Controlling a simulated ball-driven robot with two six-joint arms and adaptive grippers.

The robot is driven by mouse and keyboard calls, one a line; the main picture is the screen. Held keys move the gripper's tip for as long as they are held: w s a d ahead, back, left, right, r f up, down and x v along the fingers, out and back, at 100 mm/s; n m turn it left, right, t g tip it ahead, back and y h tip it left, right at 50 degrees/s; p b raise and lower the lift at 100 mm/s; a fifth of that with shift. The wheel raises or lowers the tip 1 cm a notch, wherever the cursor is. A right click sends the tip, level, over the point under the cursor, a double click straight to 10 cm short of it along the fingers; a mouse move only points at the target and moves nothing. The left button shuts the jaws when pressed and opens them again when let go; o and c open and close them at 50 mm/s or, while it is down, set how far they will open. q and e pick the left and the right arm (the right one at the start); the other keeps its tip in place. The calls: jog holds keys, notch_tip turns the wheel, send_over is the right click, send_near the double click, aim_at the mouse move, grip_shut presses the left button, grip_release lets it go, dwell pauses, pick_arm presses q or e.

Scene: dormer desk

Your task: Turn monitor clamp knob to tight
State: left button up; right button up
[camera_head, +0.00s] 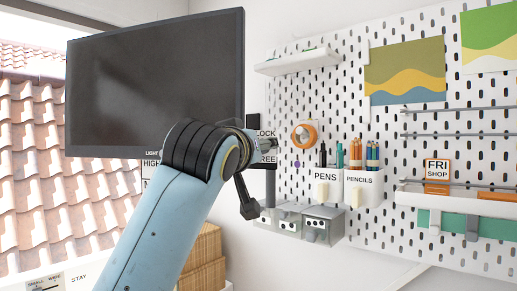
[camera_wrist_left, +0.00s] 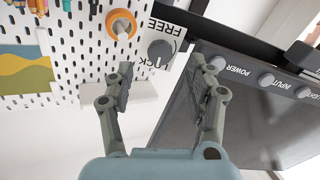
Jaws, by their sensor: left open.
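My left gripper (camera_wrist_left: 161,78) is open and empty in the left wrist view, with a finger on each side of the picture. A round grey knob (camera_wrist_left: 160,48) sits beyond the fingertips, roughly in line with the gap between them and apart from them. It is on a white plate (camera_wrist_left: 177,45) marked FREE and LOCK, upside down in this view. No TIGHT marking is readable. In the head view my left arm covers the knob, and only part of the plate (camera_head: 266,133) shows beside the monitor (camera_head: 155,85). My right gripper is not in view.
Knobs marked POWER (camera_wrist_left: 217,63) and INPUT (camera_wrist_left: 266,79) line the monitor's edge, close to the right finger. An orange ring (camera_head: 304,134) hangs on the pegboard (camera_head: 352,120).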

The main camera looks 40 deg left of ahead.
pick_arm(q)
jog(key=v, duration=0.3)
jog(key=shift+s+d, duration=0.15)
jog(key=shift+s, duration=0.15)
